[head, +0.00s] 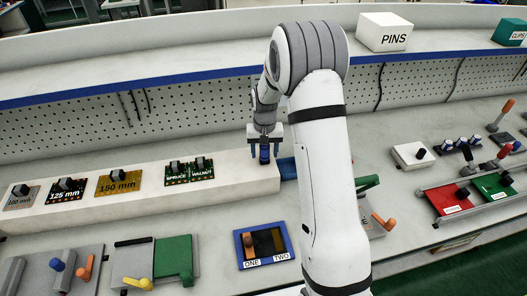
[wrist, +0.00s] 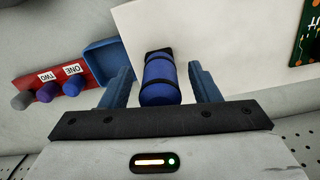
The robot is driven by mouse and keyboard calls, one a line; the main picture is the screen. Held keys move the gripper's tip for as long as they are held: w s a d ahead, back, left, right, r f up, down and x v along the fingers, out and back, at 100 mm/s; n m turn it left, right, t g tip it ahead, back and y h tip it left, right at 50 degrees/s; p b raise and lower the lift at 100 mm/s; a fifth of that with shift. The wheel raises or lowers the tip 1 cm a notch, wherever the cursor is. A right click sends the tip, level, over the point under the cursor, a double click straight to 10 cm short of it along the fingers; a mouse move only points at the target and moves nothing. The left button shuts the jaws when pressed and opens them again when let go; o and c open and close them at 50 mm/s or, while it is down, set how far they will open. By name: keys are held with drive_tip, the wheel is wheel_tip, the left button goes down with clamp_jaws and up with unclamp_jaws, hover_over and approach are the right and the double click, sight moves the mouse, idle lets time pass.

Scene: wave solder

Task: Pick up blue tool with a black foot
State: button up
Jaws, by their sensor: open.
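The blue tool (wrist: 160,78) is a blue cylinder with black bands and a black foot (wrist: 158,54) at its far end in the wrist view. It stands at the right end of the long white block. My gripper (wrist: 165,88) is open, with one blue finger on each side of the tool and a visible gap to each. In the head view my gripper (head: 265,147) is at the white block's end, around the blue tool (head: 264,153). The tool's lower part is hard to make out there.
The white block (head: 120,209) carries several boards, such as the SPRUCE/WALNUT board (head: 190,171). A blue bin (wrist: 108,60) lies beside it. A red holder (wrist: 28,84) with several knobs is farther left in the wrist view. A pegboard wall (head: 190,115) and shelf (head: 130,62) rise behind.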

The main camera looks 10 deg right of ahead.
clamp_jaws()
idle(0.6)
